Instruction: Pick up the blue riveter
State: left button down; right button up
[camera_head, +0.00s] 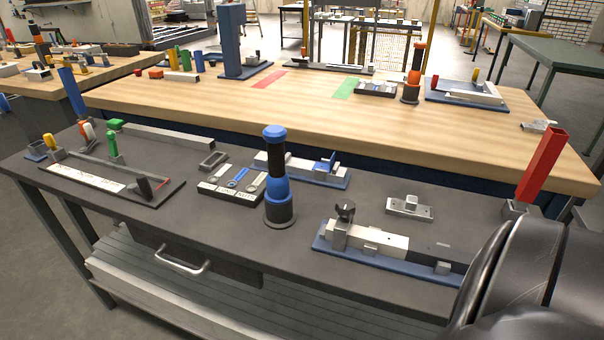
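The blue riveter (277,185) stands upright in a round dark base near the front middle of the grey workbench (225,236). It has a blue rounded top, a black shaft and a blue collar lower down. Nothing touches its upper part. Neither of my grippers is in view. A dark, rounded part of my own arm fills the lower right corner and hides that end of the bench.
A tray of small parts (231,197) is left of the riveter. Blue-based fixtures stand behind it (330,180) and to its right (372,243). A red post (541,165) rises at the right. A wooden table (308,109) with an orange-and-black tool (413,80) lies behind.

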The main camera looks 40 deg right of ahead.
aim_at(278, 191)
jog(key=z, duration=1.3)
